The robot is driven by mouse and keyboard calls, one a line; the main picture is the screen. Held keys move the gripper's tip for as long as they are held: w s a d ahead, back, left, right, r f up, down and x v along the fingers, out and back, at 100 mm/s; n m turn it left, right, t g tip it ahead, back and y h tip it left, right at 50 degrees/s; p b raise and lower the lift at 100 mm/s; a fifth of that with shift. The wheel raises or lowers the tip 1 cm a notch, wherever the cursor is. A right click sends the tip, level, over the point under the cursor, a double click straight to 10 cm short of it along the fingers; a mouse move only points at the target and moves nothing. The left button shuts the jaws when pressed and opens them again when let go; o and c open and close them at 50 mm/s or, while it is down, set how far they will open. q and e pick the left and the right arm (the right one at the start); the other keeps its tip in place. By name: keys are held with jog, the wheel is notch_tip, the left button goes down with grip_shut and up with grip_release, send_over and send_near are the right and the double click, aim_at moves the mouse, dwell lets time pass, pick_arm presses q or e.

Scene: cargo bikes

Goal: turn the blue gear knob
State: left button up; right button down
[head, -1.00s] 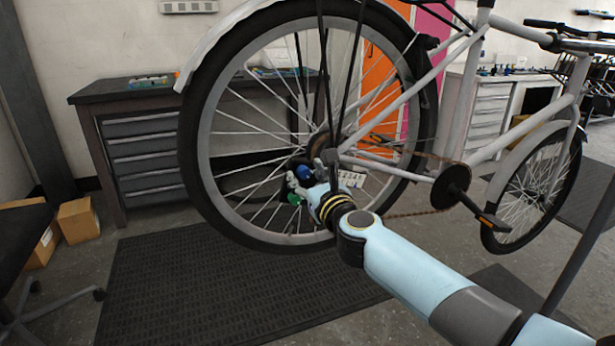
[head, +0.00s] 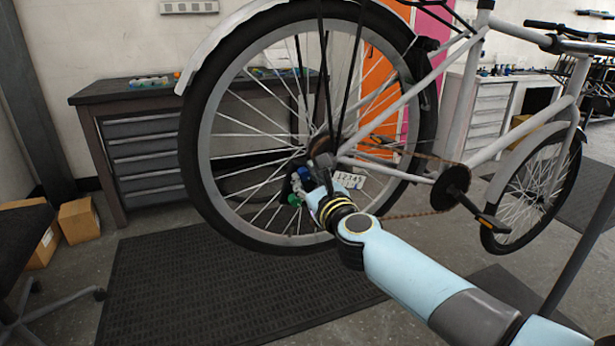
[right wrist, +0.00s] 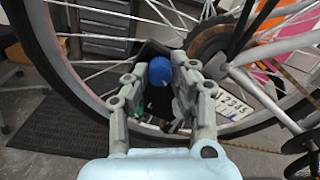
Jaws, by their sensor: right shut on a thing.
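The blue gear knob (right wrist: 161,72) shows between the fingers of my right gripper (right wrist: 160,80) in the right wrist view. The fingers are closed on its sides, and its round blue end shows between them. In the head view the knob (head: 303,173) is small and partly covered by the right gripper (head: 299,184), beside the rear wheel's hub. A white plate with the digits 12345 (head: 349,180) is just right of the gripper. A green part (head: 293,200) shows just below the knob. My left gripper is not in view.
The bike's rear wheel (head: 196,150) and its spokes stand close around the gripper. The crank and pedal (head: 455,185) are to the right. A drawer workbench (head: 105,98) stands behind, cardboard boxes (head: 79,220) at left. A dark mat (head: 210,290) covers the floor.

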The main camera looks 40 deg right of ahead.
jog(key=n+p, duration=0.1)
jog(key=n, duration=0.3)
jog(key=n+p, duration=0.1)
jog(key=n, duration=0.3)
jog(key=shift+p, duration=0.35)
jog(key=n+p, duration=0.1)
jog(key=n, duration=0.3)
jog(key=shift+a+f+n+p, duration=0.1)
jog(key=shift+n+p, duration=0.7)
jog(key=shift+n, duration=1.1)
jog(key=c, duration=1.1)
grip_release()
jog(key=shift+s, duration=0.1)
